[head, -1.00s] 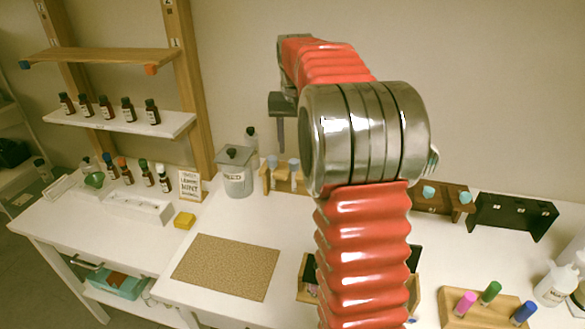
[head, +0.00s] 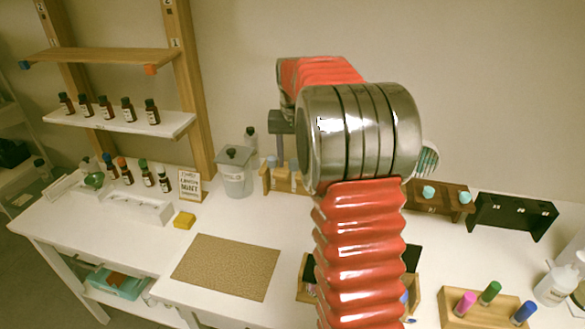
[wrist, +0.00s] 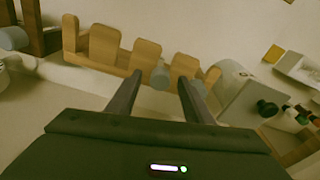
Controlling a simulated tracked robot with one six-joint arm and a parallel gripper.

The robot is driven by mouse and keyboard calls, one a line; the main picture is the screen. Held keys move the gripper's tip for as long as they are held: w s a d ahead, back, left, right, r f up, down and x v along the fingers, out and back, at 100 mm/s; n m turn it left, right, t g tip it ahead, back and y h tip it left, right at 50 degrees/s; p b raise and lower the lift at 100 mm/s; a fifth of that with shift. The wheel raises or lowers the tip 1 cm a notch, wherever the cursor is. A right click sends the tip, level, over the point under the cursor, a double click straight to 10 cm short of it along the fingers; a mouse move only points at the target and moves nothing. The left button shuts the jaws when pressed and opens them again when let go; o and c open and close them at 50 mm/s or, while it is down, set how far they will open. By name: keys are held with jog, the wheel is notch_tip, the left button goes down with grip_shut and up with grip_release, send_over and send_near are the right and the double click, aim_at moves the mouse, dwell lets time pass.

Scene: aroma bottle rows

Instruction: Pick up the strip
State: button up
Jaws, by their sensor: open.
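I cannot make out a strip for certain in either view. In the wrist view my gripper (wrist: 160,77) is open, its two dark fingers apart with nothing held between them. A wooden rack (wrist: 105,46) with several uprights lies just beyond the fingertips. One grey-blue cylinder (wrist: 160,75) shows between the fingertips, and another (wrist: 212,76) shows just right of the right finger. In the head view the same rack (head: 266,182) stands at the back of the table, partly hidden by my arm. My gripper is above it there, partly covered.
A lidded grey jar (head: 236,174) stands left of the rack. A dark wooden rack (head: 436,202) and a black rack (head: 510,216) stand to the right. A brown mat (head: 226,267) lies in front.

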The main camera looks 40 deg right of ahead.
jog(key=shift+c, duration=0.4)
jog(key=c, duration=0.8)
jog(key=shift+c, duration=0.2)
notch_tip(320, 180, up, 18)
dwell(0.7)
